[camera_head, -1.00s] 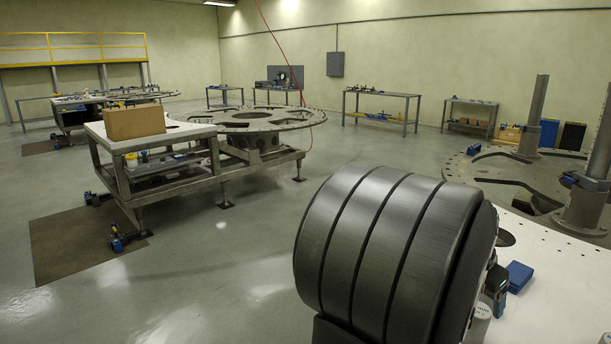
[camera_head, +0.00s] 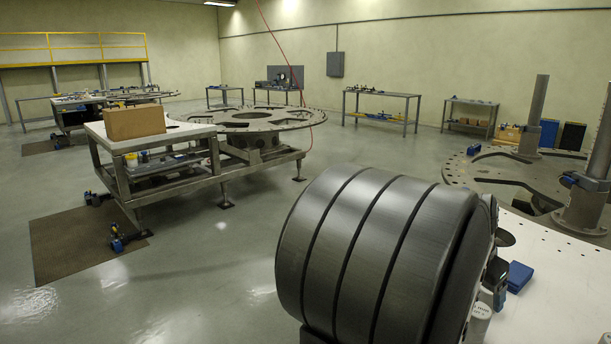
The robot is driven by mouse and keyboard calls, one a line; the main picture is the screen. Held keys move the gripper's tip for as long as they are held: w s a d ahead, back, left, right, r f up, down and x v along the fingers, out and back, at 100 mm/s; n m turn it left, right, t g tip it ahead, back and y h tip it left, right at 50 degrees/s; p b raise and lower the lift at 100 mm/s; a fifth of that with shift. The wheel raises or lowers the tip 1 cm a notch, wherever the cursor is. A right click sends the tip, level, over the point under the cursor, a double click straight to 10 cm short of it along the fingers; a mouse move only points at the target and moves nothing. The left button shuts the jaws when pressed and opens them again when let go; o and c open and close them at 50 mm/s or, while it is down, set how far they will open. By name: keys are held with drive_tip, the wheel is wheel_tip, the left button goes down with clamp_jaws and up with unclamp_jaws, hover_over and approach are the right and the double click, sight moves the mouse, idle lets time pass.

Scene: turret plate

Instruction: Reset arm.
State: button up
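A large dark ribbed cylindrical part, which looks like a link of my own arm, fills the lower middle of the head view. My gripper is not in view, so its opening and anything in it cannot be seen. To the right, a white work surface (camera_head: 562,290) carries a small blue box (camera_head: 519,276). Behind it lies a round turret plate (camera_head: 470,172) with cut-outs and upright metal posts (camera_head: 535,115). My arm link hides part of the white surface's left side.
A metal-framed table with a cardboard box (camera_head: 134,122) on it stands at the left. Another round plate (camera_head: 250,119) adjoins it. A brown mat (camera_head: 75,250) lies on the floor. A red cable (camera_head: 272,35) hangs at the back. The floor between is open.

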sight(478, 309)
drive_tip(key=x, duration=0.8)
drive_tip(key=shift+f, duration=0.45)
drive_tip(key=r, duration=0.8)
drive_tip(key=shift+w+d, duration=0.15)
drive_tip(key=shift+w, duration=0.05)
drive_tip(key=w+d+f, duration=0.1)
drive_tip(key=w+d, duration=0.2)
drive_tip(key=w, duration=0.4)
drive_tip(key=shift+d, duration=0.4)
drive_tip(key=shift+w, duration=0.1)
